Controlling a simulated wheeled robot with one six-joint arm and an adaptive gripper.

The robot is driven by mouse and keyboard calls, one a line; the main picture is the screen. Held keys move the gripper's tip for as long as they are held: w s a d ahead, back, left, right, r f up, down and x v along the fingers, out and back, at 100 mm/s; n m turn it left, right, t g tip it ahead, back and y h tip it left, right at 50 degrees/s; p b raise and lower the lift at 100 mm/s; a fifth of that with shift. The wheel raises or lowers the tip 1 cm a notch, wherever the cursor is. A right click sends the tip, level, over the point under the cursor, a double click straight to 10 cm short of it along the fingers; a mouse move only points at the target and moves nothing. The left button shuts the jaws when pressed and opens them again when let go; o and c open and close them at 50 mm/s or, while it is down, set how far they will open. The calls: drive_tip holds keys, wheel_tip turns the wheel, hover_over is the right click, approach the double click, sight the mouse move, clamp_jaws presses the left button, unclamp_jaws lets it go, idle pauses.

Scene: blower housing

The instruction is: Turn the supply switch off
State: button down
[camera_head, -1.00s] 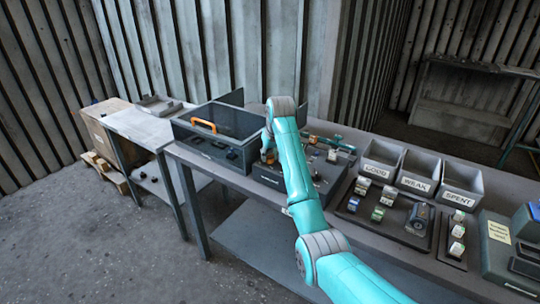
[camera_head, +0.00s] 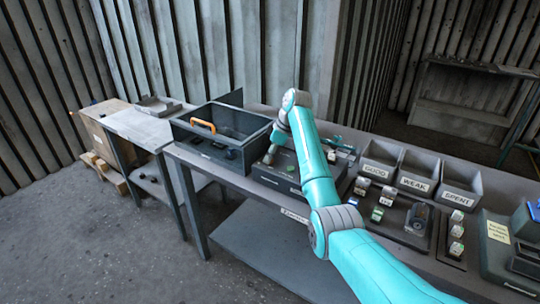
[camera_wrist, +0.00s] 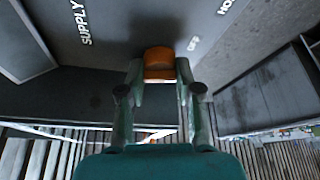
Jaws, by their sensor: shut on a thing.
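The supply switch is an orange knob (camera_wrist: 159,58) on a dark grey panel, at the top middle of the wrist view. White lettering on the panel reads "SUPPLY" to its left and seemingly "OFF" to its right. My gripper (camera_wrist: 159,78) has one finger on each side of the knob and is shut on it. In the head view my gripper (camera_head: 269,157) is low over the left part of the dark panel unit (camera_head: 283,179) on the bench. My wrist and gripper hide the knob there, and its exact angle is hard to tell.
An open dark box (camera_head: 195,147) with an orange handle stands left of the panel unit. Grey bins marked GOOD (camera_head: 376,170), WEAK (camera_head: 414,185) and SPENT (camera_head: 458,198) stand right, behind a dark tray (camera_head: 405,236) with small parts. The bench is crowded.

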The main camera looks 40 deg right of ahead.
drive_tip(key=n, duration=0.2)
drive_tip(key=n+g+y, duration=0.1)
drive_tip(key=n, duration=0.2)
drive_tip(key=shift+g, duration=0.3)
drive_tip(key=shift+n, duration=0.4)
drive_tip(key=c, duration=0.8)
unclamp_jaws()
drive_tip(key=shift+f, duration=0.1)
drive_tip(key=shift+d, duration=0.1)
drive_tip(key=v, duration=1.2)
drive_tip(key=shift+w+d, duration=0.1)
drive_tip(key=shift+w, duration=0.05)
